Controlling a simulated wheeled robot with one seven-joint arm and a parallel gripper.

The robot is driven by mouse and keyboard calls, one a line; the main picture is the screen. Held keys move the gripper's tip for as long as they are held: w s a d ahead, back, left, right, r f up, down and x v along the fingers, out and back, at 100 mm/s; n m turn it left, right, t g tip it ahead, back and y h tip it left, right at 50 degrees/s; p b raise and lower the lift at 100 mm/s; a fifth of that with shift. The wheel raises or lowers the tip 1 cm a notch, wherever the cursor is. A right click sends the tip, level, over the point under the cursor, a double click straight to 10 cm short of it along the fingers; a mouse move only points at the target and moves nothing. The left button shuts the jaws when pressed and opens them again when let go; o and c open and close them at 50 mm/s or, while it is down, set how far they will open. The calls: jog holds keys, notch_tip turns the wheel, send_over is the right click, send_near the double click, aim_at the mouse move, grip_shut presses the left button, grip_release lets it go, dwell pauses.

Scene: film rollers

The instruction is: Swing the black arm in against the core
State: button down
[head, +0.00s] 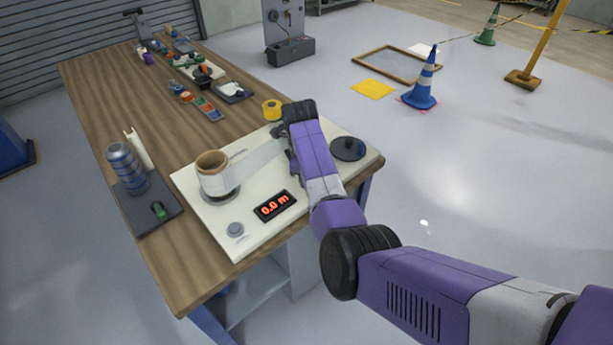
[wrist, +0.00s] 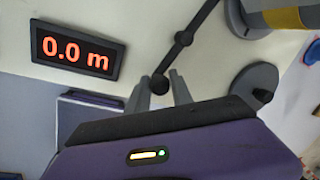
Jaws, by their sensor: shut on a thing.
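The core (head: 211,175) is a tan cardboard tube on a grey round base on the white panel (head: 188,187). A pale, translucent strip of film (head: 262,158) runs from it rightward behind my arm. In the wrist view, the black arm (wrist: 198,24) is a thin bar slanting across the panel, with a collar midway and a round knob at its near end. My gripper (wrist: 160,78) is shut on that knob. The gap between black arm and core cannot be judged.
A display (head: 275,205) reads 0.0 m. A grey dial (head: 235,230) and a dark disc with a knob (head: 348,148) are on the panel.

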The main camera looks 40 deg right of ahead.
jog(key=shift+w+a+f, duration=0.1)
jog(key=shift+a+f, duration=0.05)
jog(key=shift+a, duration=0.2)
jog(key=c, duration=1.1)
grip_release()
jog(key=shift+c, duration=0.2)
jog(key=shift+d+r, duration=0.1)
jog(key=shift+r, duration=0.4)
notch_tip(320, 180, up, 7)
jog(key=a, duration=0.1)
jog(key=shift+s+f+b, duration=0.15)
jog(key=shift+s+b, duration=0.2)
jog(key=shift+s, duration=0.05)
jog(key=shift+a, duration=0.1)
